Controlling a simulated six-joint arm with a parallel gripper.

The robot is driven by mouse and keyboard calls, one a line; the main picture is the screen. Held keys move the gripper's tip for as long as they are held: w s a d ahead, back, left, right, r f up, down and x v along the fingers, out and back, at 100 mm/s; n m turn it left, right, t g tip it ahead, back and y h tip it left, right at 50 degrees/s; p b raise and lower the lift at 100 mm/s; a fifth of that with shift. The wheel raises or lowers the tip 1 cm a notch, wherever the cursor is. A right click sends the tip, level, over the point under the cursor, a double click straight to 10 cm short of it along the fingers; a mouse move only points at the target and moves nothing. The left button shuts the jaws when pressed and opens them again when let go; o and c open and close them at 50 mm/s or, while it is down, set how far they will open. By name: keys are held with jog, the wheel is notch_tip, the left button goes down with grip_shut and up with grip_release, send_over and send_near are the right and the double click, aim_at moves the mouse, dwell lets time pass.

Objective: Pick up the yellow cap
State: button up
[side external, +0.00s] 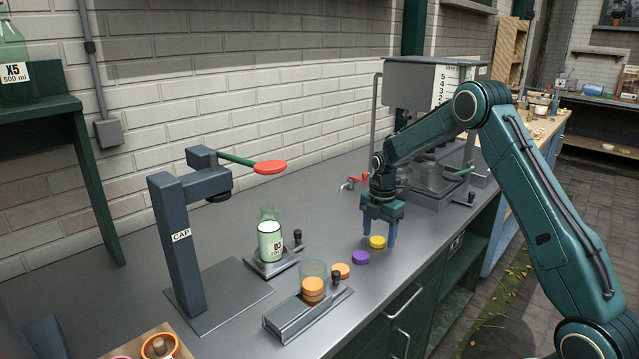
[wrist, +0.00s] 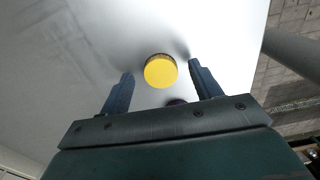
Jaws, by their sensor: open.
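The yellow cap (side external: 377,242) lies flat on the grey bench top in the side view, close to the front edge. In the wrist view the yellow cap (wrist: 160,71) shows as a bright disc between and a little beyond the fingertips. My gripper (side external: 379,236) points down at the cap, with its fingers apart and one on either side of it in the picture. The wrist view shows my gripper (wrist: 160,72) open and empty. I cannot tell whether the fingertips touch the bench.
A purple cap (side external: 360,257) lies just beside the yellow one, and an orange cap (side external: 341,270) lies farther left. A holder (side external: 308,312) with stacked orange caps, a labelled bottle (side external: 270,241) and a capping stand (side external: 178,240) are left. A grey dispenser (side external: 420,88) stands behind.

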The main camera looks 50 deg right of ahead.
jog(key=shift+f, duration=0.35)
jog(key=c, duration=1)
